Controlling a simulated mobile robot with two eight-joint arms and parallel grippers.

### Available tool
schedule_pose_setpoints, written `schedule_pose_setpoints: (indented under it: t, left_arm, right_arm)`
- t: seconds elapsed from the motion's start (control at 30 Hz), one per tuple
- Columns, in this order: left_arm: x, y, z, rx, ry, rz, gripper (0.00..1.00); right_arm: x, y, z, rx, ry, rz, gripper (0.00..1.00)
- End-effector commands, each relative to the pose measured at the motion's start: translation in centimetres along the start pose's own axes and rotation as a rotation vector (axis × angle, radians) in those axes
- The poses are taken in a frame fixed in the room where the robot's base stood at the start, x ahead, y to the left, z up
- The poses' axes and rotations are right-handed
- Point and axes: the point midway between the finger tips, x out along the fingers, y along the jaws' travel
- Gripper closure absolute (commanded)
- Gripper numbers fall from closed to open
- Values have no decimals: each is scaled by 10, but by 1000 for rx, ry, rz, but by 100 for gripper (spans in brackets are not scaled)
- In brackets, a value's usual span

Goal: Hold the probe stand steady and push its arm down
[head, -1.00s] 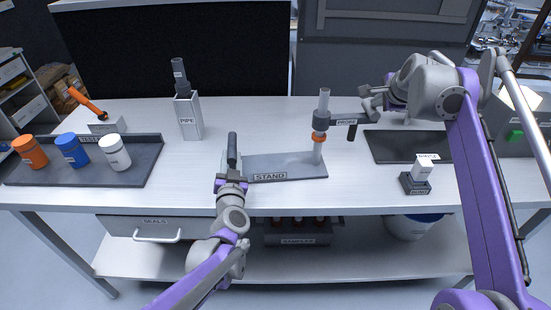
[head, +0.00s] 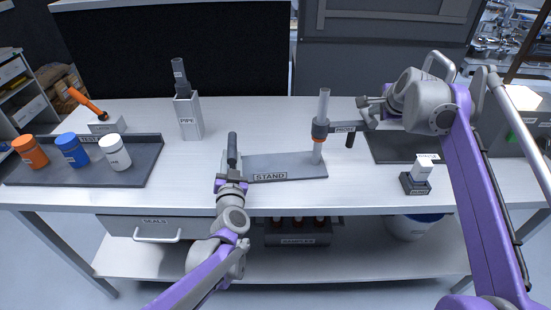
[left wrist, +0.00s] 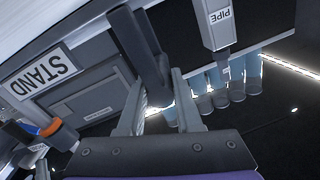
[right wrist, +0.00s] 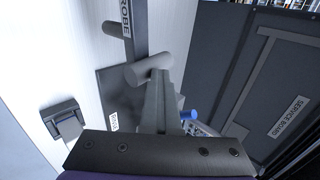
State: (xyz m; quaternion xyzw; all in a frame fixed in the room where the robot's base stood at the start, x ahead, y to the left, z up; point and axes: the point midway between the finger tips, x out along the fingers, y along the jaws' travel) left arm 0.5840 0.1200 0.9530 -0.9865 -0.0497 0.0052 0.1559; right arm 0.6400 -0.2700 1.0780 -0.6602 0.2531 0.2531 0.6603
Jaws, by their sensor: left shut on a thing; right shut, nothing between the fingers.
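The stand has a flat grey base (head: 285,165) with an upright post (head: 323,105) at its right end. The PROBE arm (head: 345,128) reaches right from a dark collar on the post, an orange ring just below. A black probe tip (head: 349,141) hangs from the arm. My left gripper (head: 231,172) is shut on the dark upright handle (head: 232,145) at the base's left end; the handle stands between the fingers in the left wrist view (left wrist: 140,50). My right gripper (head: 366,103) is shut and empty over the arm's outer end, by its round crossbar (right wrist: 148,70); contact is unclear.
A dark mat (head: 400,152) lies under my right arm, with a white block on a dark base (head: 417,178) in front. A PIPE holder (head: 188,118) stands behind left. A tray (head: 140,175) with orange, blue and white-lidded jars lies far left.

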Motion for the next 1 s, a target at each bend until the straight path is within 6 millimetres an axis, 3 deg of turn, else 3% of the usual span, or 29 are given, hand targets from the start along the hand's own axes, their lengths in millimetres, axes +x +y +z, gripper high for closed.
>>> schedule_pose_setpoints:
  t: [0.6,0.9,0.93,1.0]
  left_arm:
    - [-1,3,3,-2,-4,10,100]
    - [-1,3,3,-2,-4,10,100]
    - [-1,3,3,-2,-4,10,64]
    - [-1,3,2,-2,-4,11,52]
  right_arm:
    - [-20,-23,0,0,0,1,100]
    - [-23,-25,0,0,0,1,100]
    - [-22,-25,0,0,0,1,100]
    - [-22,-25,0,0,0,1,100]
